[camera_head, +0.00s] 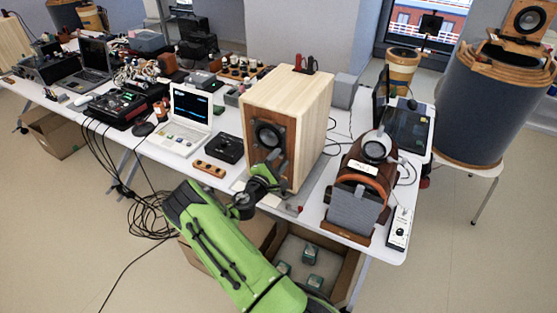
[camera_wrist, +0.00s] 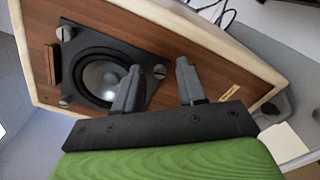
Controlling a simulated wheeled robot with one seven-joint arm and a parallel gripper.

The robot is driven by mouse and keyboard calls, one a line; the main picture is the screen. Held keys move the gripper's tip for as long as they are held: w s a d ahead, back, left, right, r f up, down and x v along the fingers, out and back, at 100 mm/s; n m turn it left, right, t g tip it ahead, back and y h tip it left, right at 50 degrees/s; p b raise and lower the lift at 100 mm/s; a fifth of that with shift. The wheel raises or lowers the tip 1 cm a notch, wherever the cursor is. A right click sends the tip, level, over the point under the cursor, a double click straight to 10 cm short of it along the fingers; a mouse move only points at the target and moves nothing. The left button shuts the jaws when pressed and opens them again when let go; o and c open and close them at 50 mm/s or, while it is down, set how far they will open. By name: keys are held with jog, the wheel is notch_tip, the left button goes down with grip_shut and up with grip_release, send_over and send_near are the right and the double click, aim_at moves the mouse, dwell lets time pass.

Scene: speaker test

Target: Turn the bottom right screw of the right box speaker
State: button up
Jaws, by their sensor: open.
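The right box speaker (camera_head: 312,120) stands on the table, with a pale wood cabinet and brown front. Its round driver (camera_head: 269,135) sits in a dark square plate, also seen in the wrist view (camera_wrist: 103,77). There, slotted screws show at plate corners: one at upper left (camera_wrist: 65,33), one at lower left (camera_wrist: 64,101), and one (camera_wrist: 159,72) seen between my fingertips. Another corner is hidden behind the left finger. My gripper (camera_wrist: 158,66) is open and empty before the speaker front; I cannot tell whether it touches. It also shows in the head view (camera_head: 272,158).
A black box (camera_head: 225,148) and laptop (camera_head: 190,115) stand left of the speaker. A brown stand with headphones (camera_head: 374,147) and a white power strip (camera_head: 400,228) are to its right. An open carton (camera_head: 340,270) lies below the table. Cables (camera_head: 140,215) hang at left.

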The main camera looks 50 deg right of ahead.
jog(key=shift+d, duration=0.15)
grip_shut()
dwell(0.4)
